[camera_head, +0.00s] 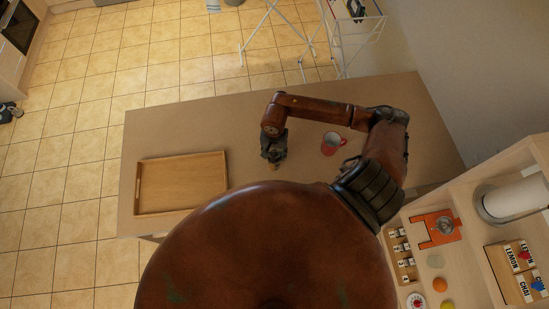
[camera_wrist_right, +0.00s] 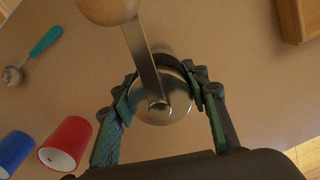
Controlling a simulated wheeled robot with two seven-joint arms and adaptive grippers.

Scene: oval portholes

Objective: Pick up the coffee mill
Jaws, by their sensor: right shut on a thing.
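The coffee mill (camera_wrist_right: 172,108) has a round metal top with a flat crank arm and a wooden knob (camera_wrist_right: 108,8). In the right wrist view it is seen from above, between the fingers of my right gripper (camera_wrist_right: 162,98). The fingers are shut on it from both sides. I cannot tell whether the mill touches the table. My left gripper is not in view.
A wooden tray (camera_head: 138,190) lies on the table's left. The red mug (camera_head: 329,149) stands right of the gripper. The wrist view also shows a blue cup (camera_wrist_right: 14,152) and a teal-handled tool (camera_wrist_right: 46,41). A shelf with several items stands lower right. The table's back left is clear.

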